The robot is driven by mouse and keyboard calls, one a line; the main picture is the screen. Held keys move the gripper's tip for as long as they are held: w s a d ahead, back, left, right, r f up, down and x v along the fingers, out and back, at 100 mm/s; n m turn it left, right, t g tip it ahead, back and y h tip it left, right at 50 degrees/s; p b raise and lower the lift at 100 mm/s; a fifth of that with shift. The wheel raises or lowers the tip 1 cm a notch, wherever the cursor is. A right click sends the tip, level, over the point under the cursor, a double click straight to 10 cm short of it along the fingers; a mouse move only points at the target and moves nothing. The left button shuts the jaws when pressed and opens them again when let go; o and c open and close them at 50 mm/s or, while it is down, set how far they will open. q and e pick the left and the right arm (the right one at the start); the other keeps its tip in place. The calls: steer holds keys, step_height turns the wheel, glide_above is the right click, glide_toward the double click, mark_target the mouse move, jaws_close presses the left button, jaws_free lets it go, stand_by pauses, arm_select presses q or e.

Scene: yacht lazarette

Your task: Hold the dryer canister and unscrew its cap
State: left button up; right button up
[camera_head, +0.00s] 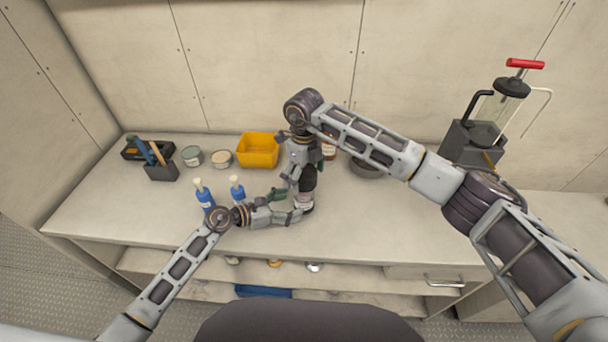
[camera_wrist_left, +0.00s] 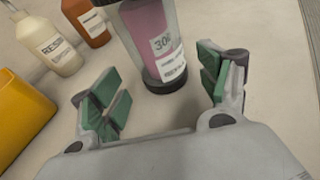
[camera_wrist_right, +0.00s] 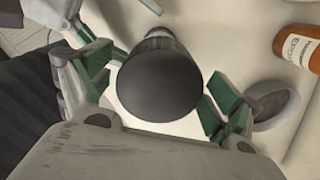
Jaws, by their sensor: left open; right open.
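The dryer canister (camera_head: 308,183) stands upright on the worktop. In the left wrist view the canister (camera_wrist_left: 150,40) has a clear body with pink contents, a white label and a dark base. Its dark round cap (camera_wrist_right: 158,82) fills the middle of the right wrist view. My left gripper (camera_head: 292,203) is open low at the canister, with green-padded fingers either side of its base. My right gripper (camera_head: 299,160) is open above, pointing down, with its fingers either side of the cap. In the head view the grippers partly hide the canister; finger contact is unclear.
A yellow bin (camera_head: 258,150) and a grey bowl (camera_head: 367,170) stand behind. A brown bottle (camera_wrist_left: 92,22) and cream resin bottle (camera_wrist_left: 48,45) stand close by. The worktop's front right is clear.

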mark_target(301, 201)
arm_select(q)
steer(key=shift+x, duration=2.4)
steer(key=shift+c, duration=0.3)
steer(key=c, duration=0.8)
arm_select(e)
steer(key=c, duration=1.1)
arm_select(q)
steer(key=o, duration=0.3)
arm_select(e)
steer(key=shift+c, duration=0.6)
arm_select(q)
steer(key=c, duration=0.8)
